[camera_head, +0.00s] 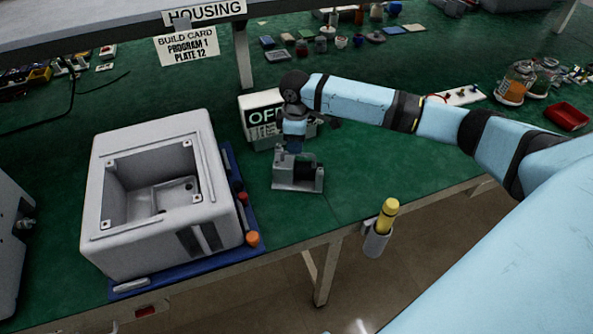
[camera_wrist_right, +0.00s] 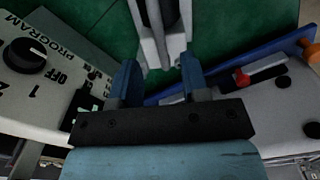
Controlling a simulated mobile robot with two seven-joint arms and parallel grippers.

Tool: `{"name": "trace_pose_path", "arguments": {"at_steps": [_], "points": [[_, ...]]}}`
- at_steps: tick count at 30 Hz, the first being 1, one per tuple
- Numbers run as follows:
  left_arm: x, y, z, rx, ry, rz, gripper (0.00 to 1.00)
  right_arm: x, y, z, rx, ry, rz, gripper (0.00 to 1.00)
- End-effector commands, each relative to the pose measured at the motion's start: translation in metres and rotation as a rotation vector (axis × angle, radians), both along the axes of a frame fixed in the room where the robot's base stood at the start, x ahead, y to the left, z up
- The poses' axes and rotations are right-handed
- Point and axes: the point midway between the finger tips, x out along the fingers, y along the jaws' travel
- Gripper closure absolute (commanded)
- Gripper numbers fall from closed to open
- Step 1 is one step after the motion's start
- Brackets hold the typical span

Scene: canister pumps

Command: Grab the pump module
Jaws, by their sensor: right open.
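The pump module (camera_head: 298,176), a small grey block with a dark cylindrical part on a flat base, sits upright on the green bench top near the front edge. My right gripper (camera_head: 294,147) is just above and behind it, pointing down. In the right wrist view, the two blue fingers of my right gripper (camera_wrist_right: 157,80) stand apart with nothing between them. The pump module's pale and dark body (camera_wrist_right: 160,35) lies just beyond the fingertips. The grey open-topped housing (camera_head: 150,238) stands to the left on a blue base. My left gripper is not in view.
A program box (camera_head: 262,107) with OFF lettering stands right behind my right gripper; its dial (camera_wrist_right: 25,55) shows in the wrist view. A yellow-topped tool (camera_head: 388,210) sits in a holder on the bench's front edge. Small parts and jars crowd the back. Bench right of the module is clear.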

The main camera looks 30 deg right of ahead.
Motion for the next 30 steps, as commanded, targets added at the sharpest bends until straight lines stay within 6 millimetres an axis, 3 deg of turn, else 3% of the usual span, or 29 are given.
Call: {"name": "trace_pose_path", "arguments": {"at_steps": [6,14,15,20,21,30], "points": [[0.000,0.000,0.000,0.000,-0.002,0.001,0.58,-0.003,0.000,-0.030,-0.001,0.001,0.000,0.58],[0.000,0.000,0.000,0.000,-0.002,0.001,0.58,-0.003,0.000,-0.034,-0.001,0.001,0.001,0.58],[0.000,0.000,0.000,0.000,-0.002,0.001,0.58,-0.003,0.000,-0.034,-0.001,0.001,0.001,0.61],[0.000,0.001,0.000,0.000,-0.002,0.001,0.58,-0.003,0.000,-0.034,-0.001,0.001,0.000,0.97],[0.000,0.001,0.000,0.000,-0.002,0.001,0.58,-0.003,0.000,-0.034,-0.001,0.001,0.001,1.00],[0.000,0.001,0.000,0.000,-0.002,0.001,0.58,-0.003,0.000,-0.034,-0.001,0.001,0.001,1.00]]}}
